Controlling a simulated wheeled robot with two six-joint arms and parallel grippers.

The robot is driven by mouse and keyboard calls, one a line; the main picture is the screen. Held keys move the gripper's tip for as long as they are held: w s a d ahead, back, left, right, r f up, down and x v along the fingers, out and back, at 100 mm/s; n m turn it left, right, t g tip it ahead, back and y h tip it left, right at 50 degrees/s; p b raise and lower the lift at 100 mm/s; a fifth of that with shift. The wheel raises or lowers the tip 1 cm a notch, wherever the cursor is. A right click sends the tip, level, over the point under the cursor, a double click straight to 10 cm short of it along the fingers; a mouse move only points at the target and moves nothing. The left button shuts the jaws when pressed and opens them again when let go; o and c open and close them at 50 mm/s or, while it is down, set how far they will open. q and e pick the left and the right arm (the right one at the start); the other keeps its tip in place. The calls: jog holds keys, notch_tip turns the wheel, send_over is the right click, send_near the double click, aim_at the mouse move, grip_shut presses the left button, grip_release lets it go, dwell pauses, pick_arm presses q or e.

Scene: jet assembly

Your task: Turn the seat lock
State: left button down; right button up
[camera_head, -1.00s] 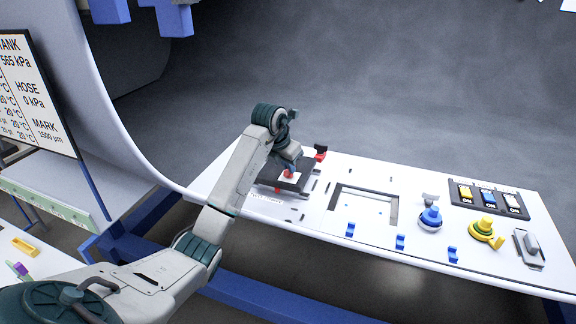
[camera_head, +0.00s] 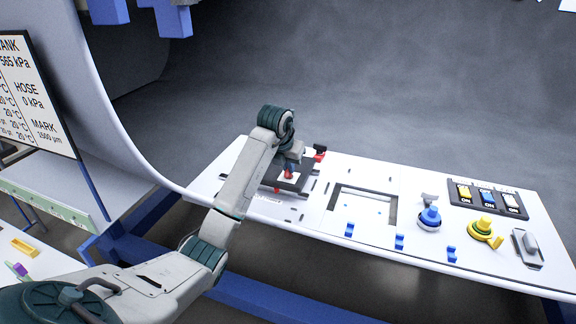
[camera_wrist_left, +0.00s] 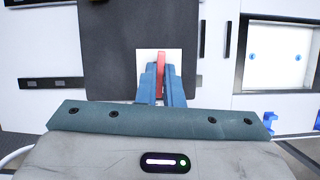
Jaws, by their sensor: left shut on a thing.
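The seat lock shows as a red upright handle (camera_wrist_left: 160,72) on a white square (camera_wrist_left: 143,62) set in a dark plate (camera_wrist_left: 108,45). My left gripper (camera_wrist_left: 161,82) is shut on the red handle, with one blue finger on each side of it. In the head view my left gripper (camera_head: 289,168) reaches down to the dark plate (camera_head: 302,180) at the left part of the white panel. My arm partly hides the plate there. My right gripper is in neither view.
Right of the plate is a square recess (camera_head: 363,189) in the white panel. Farther right are a blue knob (camera_head: 430,217), a yellow knob (camera_head: 485,230) and three switches (camera_head: 488,199). A sign board (camera_head: 30,95) stands at the left.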

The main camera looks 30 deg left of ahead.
pick_arm(q)
jog(key=c, duration=1.6)
grip_release()
jog(key=shift+f, duration=0.15)
jog(key=shift+o, duration=0.2)
jog(key=shift+s+r, duration=0.1)
jog(key=shift+r, duration=0.25)
jog(key=b+v, duration=0.2)
jog(key=v, duration=0.2)
jog(key=shift+r, duration=0.25)
notch_tip(320, 180, up, 4)
jog(key=p, duration=0.6)
send_over(285, 182)
jog(key=s, duration=0.2)
jog(key=shift+d+r+p, duration=0.15)
jog(key=shift+r+p, duration=0.2)
jog(key=shift+r, duration=0.25)
